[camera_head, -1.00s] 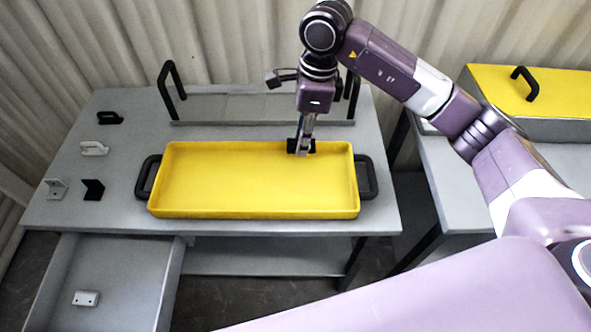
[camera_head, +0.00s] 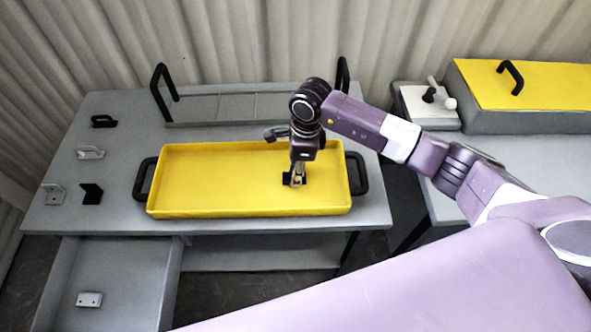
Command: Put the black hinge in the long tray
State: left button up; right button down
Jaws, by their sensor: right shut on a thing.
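The long tray (camera_head: 180,212) is yellow with a black handle at each end, and it stands on the grey table. My right gripper (camera_head: 296,179) points down inside the tray's outline, in its right half. It is shut on a small black piece, which I take to be the black hinge (camera_head: 287,180). The fingers hide part of the hinge, and I cannot tell whether it touches the tray floor. My left gripper is not in view.
On the table's left are a black handle (camera_head: 104,121), a white handle (camera_head: 91,153), a grey bracket (camera_head: 54,194) and a black bracket (camera_head: 92,193). A grey tray with upright black handles (camera_head: 210,108) stands behind. An open drawer (camera_head: 120,270) holds a light hinge-like plate (camera_head: 89,299). A yellow-lidded tank (camera_head: 530,85) stands right.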

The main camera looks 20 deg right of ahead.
jog(key=c, duration=2)
grip_release()
jog(key=shift+f, duration=0.15)
jog(key=o, duration=0.5)
jog(key=shift+c, duration=0.2)
jog(key=shift+r, duration=0.5)
notch_tip(320, 180, up, 11)
jog(key=d+b, duration=0.1)
jog(key=b, duration=0.2)
jog(key=shift+s+d+r, duration=0.2)
